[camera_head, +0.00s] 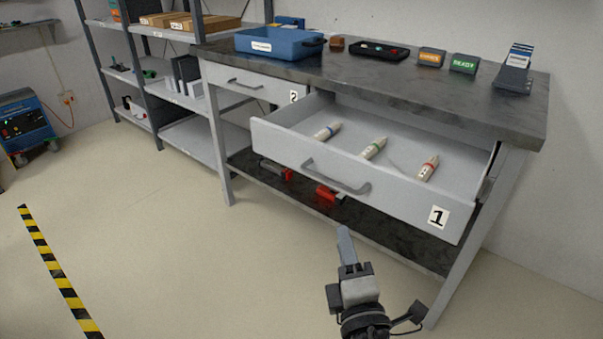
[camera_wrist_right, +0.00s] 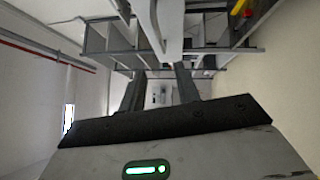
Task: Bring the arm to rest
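My right gripper (camera_head: 346,238) is in the lower middle of the head view, over the floor in front of the workbench. It points up the picture towards the open drawer 1 (camera_head: 350,172) and is apart from its handle. In the right wrist view the right gripper (camera_wrist_right: 159,88) shows two dark fingers with a gap between them and nothing held. In the head view one finger hides the other. My left gripper is not in view.
Drawer 1 juts out from the workbench (camera_head: 420,94) and holds three banded cylinders (camera_head: 373,149). Drawer 2 (camera_head: 240,81) is closed. A blue bin (camera_head: 275,45) stands on top. Shelves (camera_head: 190,140) stand left. The floor left of my gripper is clear.

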